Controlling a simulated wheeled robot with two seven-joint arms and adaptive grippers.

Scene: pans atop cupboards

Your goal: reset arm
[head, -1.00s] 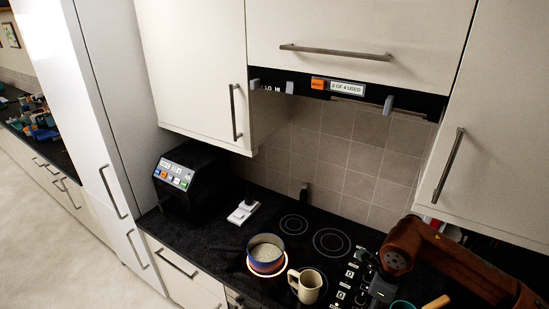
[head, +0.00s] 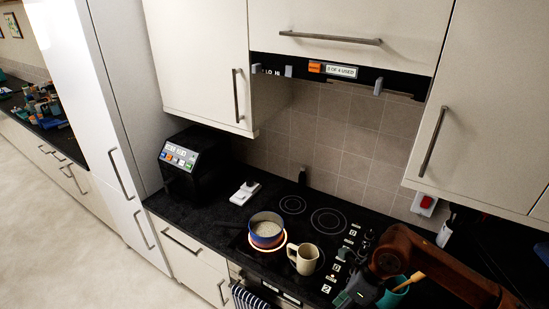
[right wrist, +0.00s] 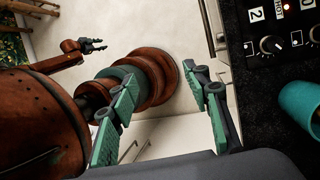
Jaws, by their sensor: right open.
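My right arm comes in at the lower right of the head view. My right gripper (head: 352,293) is low over the front of the counter, beside the hob controls and a teal cup (head: 393,292). In the right wrist view the right gripper (right wrist: 163,74) has its two green-padded fingers wide apart. Nothing is between them; the floor and my own base show behind. My left gripper (right wrist: 95,46) shows small at the upper left of the right wrist view, with its fingers apart and empty. It is outside the head view.
A blue pot (head: 266,237) stands on a glowing hob ring. A beige mug (head: 303,259) stands to its right. The teal cup (right wrist: 299,103) holds a wooden-handled tool (head: 409,281). A striped towel (head: 248,298) hangs at the counter front. Cupboards overhang the back; the floor is clear.

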